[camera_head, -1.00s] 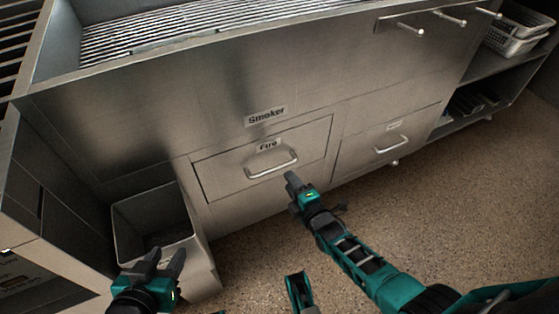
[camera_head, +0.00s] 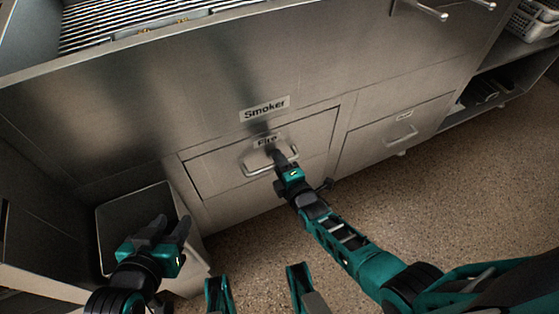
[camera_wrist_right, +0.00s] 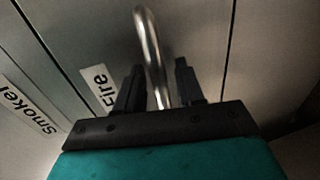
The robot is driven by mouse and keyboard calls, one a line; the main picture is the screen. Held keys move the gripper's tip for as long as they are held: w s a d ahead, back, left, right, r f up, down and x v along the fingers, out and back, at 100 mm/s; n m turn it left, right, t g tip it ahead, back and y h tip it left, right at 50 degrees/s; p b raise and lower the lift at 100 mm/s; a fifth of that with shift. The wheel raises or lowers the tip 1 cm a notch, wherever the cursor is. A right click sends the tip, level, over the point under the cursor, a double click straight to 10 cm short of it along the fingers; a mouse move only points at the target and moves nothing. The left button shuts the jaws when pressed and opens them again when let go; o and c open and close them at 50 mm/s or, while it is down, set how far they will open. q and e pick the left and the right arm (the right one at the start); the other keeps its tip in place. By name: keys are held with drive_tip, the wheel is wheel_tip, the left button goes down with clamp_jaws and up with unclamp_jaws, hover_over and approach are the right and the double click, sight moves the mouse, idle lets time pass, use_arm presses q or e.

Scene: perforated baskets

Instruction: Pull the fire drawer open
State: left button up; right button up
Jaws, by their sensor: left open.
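The fire drawer (camera_head: 215,172) is a steel front labelled "Fire", below a "Smoker" label, and sits flush in the cabinet. Its curved metal handle (camera_head: 258,170) has my right gripper (camera_head: 279,157) at its right part. In the right wrist view the handle (camera_wrist_right: 150,45) passes between the two black fingers of my right gripper (camera_wrist_right: 158,85), which stand apart with gaps beside the bar. The "Fire" label (camera_wrist_right: 103,86) lies left of the handle there. My left gripper (camera_head: 169,230) is open and empty, over the bin at lower left.
An open steel bin (camera_head: 125,208) stands left of the drawer. A second drawer (camera_head: 375,140) with its own handle is to the right. A shelf with white baskets (camera_head: 530,25) is at the far right. The speckled floor (camera_head: 430,190) in front is clear.

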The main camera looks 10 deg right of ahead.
clamp_jaws()
use_arm(q)
drive_tip(key=shift+a+f, duration=0.15)
drive_tip(key=shift+f, duration=0.1)
drive_tip(key=shift+s, duration=0.1)
